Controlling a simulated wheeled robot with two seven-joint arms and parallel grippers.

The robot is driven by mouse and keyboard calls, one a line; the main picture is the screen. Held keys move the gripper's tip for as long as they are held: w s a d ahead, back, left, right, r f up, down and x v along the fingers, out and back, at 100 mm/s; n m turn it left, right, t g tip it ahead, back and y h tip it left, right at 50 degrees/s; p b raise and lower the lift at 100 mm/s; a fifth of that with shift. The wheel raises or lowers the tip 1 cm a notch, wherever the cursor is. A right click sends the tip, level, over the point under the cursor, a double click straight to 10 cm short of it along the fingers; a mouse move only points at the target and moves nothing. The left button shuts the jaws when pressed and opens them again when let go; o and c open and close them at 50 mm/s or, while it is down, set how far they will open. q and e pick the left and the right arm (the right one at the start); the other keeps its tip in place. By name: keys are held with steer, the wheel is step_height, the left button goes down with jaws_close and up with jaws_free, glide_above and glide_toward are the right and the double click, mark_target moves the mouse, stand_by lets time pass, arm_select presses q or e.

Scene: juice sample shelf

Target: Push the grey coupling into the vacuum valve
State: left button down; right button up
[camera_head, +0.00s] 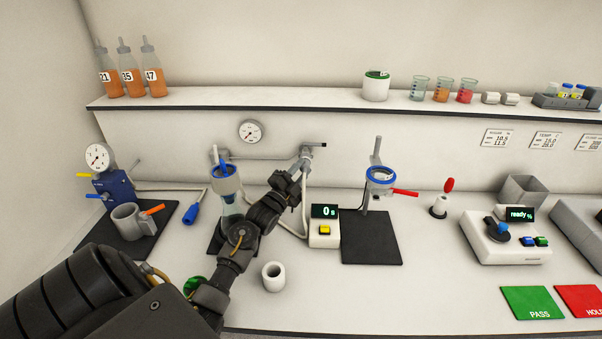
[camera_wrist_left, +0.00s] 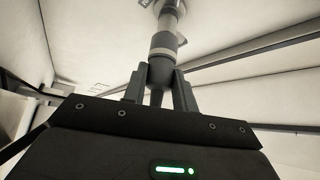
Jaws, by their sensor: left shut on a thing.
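My left gripper (camera_head: 297,174) reaches up to the back wall, just below the vacuum valve (camera_head: 311,149) on the wall pipe. In the left wrist view the gripper (camera_wrist_left: 160,82) is shut on the dark lower part of the grey coupling (camera_wrist_left: 162,46). The coupling points upward, in line with a metal pipe end of the valve (camera_wrist_left: 171,8). They look close or touching; I cannot tell how far the coupling sits in the valve. In the head view the gripper mostly hides the coupling. My right gripper is not in view.
A pale hose (camera_head: 305,222) hangs below the valve beside my left arm. A timer box (camera_head: 324,235) stands to its right, a filter funnel (camera_head: 224,181) to its left. A white cup (camera_head: 273,277) stands in front. The shelf edge (camera_head: 300,110) runs above.

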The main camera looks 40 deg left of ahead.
arm_select(q)
steer(key=shift+a+r, duration=0.15)
steer(key=shift+r, duration=0.1)
steer(key=c, duration=1.4)
jaws_free()
steer(key=o, duration=0.4)
steer(key=shift+w+f, duration=0.1)
steer(key=shift+f, duration=0.05)
steer(key=shift+c, duration=0.2)
steer(key=shift+w+f, duration=0.1)
